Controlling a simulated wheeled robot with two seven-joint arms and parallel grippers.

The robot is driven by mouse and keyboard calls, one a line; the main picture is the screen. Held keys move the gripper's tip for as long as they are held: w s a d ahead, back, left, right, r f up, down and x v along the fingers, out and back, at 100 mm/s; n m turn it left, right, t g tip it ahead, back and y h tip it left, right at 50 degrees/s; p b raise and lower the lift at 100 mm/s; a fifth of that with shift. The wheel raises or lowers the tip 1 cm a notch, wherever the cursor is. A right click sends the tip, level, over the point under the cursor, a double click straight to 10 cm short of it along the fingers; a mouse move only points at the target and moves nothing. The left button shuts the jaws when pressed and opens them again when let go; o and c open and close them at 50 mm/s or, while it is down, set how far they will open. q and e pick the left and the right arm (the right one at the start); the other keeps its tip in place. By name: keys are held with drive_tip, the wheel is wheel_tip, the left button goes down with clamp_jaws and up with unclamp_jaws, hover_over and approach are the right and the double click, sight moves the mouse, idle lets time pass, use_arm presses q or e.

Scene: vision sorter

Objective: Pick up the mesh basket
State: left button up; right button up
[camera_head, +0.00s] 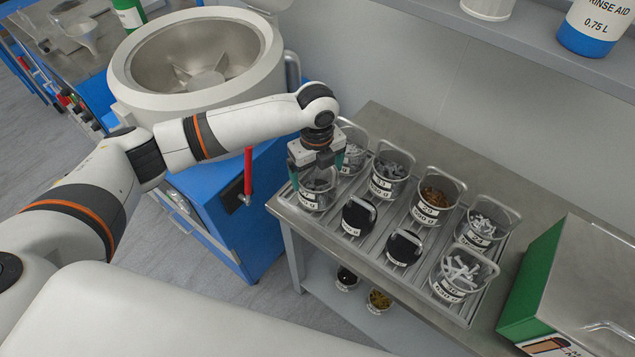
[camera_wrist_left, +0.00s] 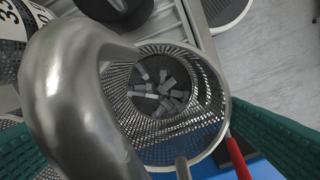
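The mesh basket (camera_head: 314,201) stands at the front left end of the ribbed metal tray, with a white label on its front. In the left wrist view I look down into the mesh basket (camera_wrist_left: 205,110), which holds grey pieces. Its thick metal handle (camera_wrist_left: 75,90) arches close to the camera. My left gripper (camera_head: 316,170) points down just over this basket. Its green fingers are wide apart, one on each side of the handle, with gaps between them and the handle. I cannot tell which basket parts lie behind the fingers in the head view. My right gripper is not in view.
A large round drum machine (camera_head: 195,60) is behind my left arm. A green and grey box (camera_head: 570,280) stands at the right. A shelf hangs above.

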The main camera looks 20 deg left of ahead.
use_arm(q)
drive_tip(key=shift+r, duration=0.1)
drive_tip(key=c, duration=1.3)
